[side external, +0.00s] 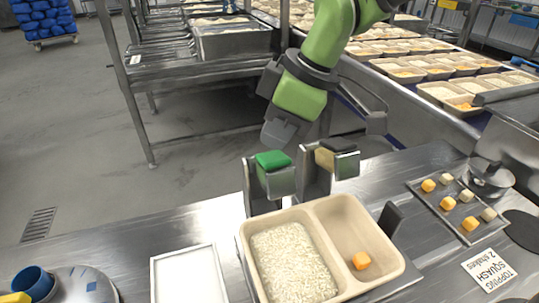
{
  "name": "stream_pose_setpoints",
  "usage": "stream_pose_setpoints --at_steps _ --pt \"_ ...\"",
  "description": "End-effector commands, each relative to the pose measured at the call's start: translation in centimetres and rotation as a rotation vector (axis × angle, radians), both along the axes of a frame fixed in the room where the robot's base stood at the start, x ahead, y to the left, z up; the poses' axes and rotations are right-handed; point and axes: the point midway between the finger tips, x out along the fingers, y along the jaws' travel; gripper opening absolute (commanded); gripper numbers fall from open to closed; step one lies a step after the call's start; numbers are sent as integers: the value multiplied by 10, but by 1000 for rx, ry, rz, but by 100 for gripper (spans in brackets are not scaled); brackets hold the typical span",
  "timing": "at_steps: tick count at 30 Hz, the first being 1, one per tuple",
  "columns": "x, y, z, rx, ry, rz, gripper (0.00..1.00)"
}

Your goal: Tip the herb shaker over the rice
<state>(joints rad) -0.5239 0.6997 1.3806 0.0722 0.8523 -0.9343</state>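A two-compartment beige tray (398,262) stands at the front middle of the steel table. White rice (292,262) fills its left compartment, and one orange cube (361,261) lies in its right one. A green-topped shaker (276,173), which looks like the herb shaker, sits upright in a metal holder behind the tray. My gripper (281,136) hangs above and behind the green-topped shaker, apart from the tray. Its fingers are seen edge-on, so their opening is unclear.
A metal tray (462,221) with several orange and pale cubes lies at the right, beside a printed card (489,268). A blue cup (34,282) stands at the far left. Filled trays (440,66) line the conveyor behind.

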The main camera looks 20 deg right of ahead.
Motion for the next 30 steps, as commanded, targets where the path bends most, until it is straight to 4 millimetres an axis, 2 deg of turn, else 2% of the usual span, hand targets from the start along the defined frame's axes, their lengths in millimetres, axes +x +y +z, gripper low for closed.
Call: stream_pose_setpoints --at_steps 11,30 --pt "0 0 0 0 0 0 0" --pt "0 0 -15 0 1 0 0"
